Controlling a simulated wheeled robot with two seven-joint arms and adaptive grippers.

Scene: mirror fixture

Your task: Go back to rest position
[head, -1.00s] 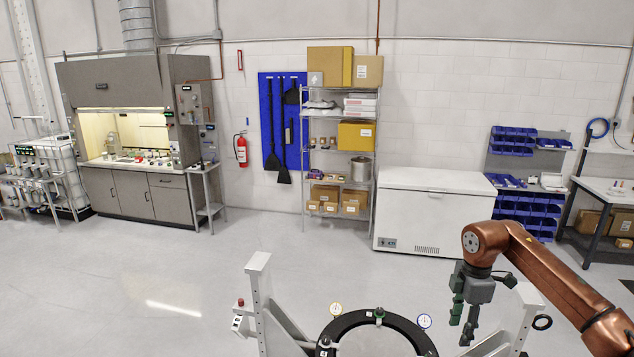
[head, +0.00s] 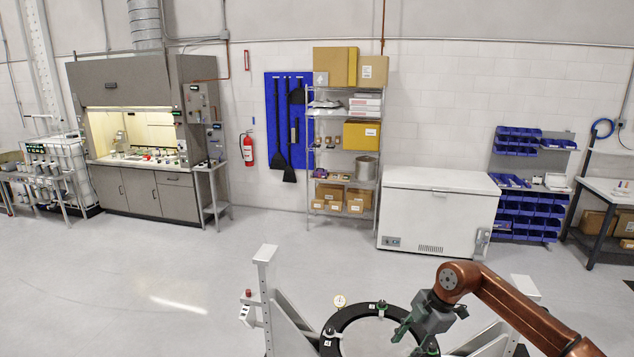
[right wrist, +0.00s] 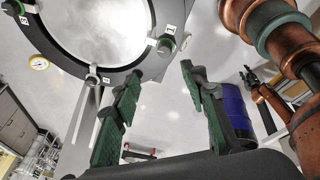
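The mirror fixture's black ring (head: 335,323) lies at the bottom of the head view around a pale round mirror (head: 372,338). The ring also shows at the upper left of the right wrist view (right wrist: 52,47). My right gripper (head: 402,330) is tilted down-left over the ring's right part in the head view. In the right wrist view its green fingers (right wrist: 160,75) stand apart with nothing between them. My left gripper is outside the head view. A small dark gripper (right wrist: 248,75) on a copper arm shows at the right of the right wrist view, its fingers too small to judge.
A grey upright post (head: 267,290) stands left of the ring. A dial gauge (head: 339,301) sits at the ring's back edge. The floor (head: 200,270) beyond is clear up to the white chest freezer (head: 437,215) and the wire shelf (head: 343,150).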

